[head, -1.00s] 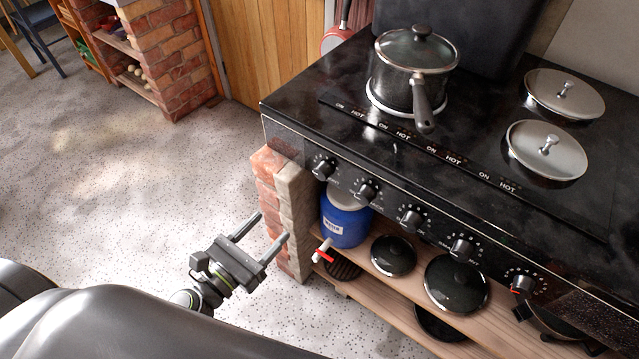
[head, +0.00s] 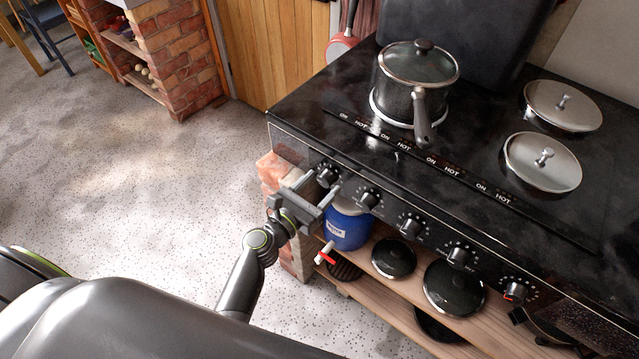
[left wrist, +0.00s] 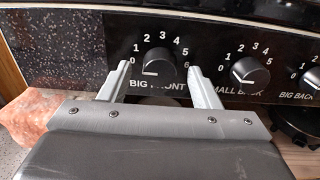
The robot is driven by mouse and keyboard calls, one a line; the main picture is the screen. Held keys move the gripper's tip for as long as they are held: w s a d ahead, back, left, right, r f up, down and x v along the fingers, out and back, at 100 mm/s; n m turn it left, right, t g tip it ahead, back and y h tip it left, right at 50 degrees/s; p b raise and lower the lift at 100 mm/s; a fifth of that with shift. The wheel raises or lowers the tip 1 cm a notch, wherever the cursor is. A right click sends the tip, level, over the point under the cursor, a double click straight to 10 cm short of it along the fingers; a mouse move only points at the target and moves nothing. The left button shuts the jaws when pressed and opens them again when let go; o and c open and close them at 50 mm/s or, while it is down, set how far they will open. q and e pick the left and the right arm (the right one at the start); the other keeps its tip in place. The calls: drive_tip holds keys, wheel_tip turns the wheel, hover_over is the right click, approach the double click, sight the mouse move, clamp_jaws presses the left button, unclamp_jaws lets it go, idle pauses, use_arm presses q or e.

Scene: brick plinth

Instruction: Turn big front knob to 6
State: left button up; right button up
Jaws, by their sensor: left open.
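The big front knob (left wrist: 158,65) is a round black knob at the left end of the stove's front panel, with numbers 0 to 6 printed around it in white. Its pale pointer line lies at the lower left, near the 0. In the head view the knob (head: 327,176) is partly behind my left gripper (head: 315,186). In the left wrist view my left gripper (left wrist: 160,82) is open, its two fingers on either side of the knob with gaps to it. My right gripper is not in view.
The small back knob (left wrist: 250,74) is just right of my right finger. A lidded pot (head: 412,90) stands on the hob, its handle toward the front. A blue container (head: 346,232) sits on the shelf below the panel, beside the brick plinth (head: 283,172).

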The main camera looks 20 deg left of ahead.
use_arm(q)
drive_tip(key=shift+w, duration=0.25)
drive_tip(key=c, duration=1)
